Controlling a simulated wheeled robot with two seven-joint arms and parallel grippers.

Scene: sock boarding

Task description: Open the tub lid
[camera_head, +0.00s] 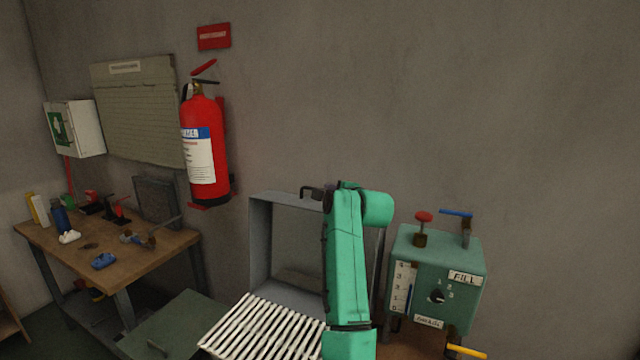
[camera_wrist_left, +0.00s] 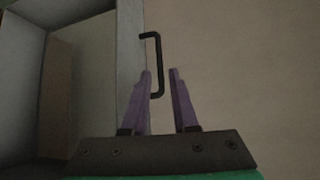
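The grey tub lid (camera_head: 262,240) looks like a shallow hollow box standing upright near the wall, open side toward me. A black bracket handle (camera_head: 309,191) sits on its top edge. In the left wrist view the handle (camera_wrist_left: 158,65) sticks out from the lid's rim (camera_wrist_left: 130,60). My left gripper (camera_wrist_left: 160,72) has its purple fingers spread, with the handle's lower end between them, nearer the left finger. Contact is unclear. In the head view my teal left arm covers the lid's right part and most of the gripper. My right gripper is not in view.
A slatted white rack (camera_head: 262,330) lies in front of the lid. A green control box (camera_head: 436,275) with red and blue levers stands to the right. A workbench (camera_head: 125,265) with tools is at the left. A fire extinguisher (camera_head: 203,150) hangs on the wall.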

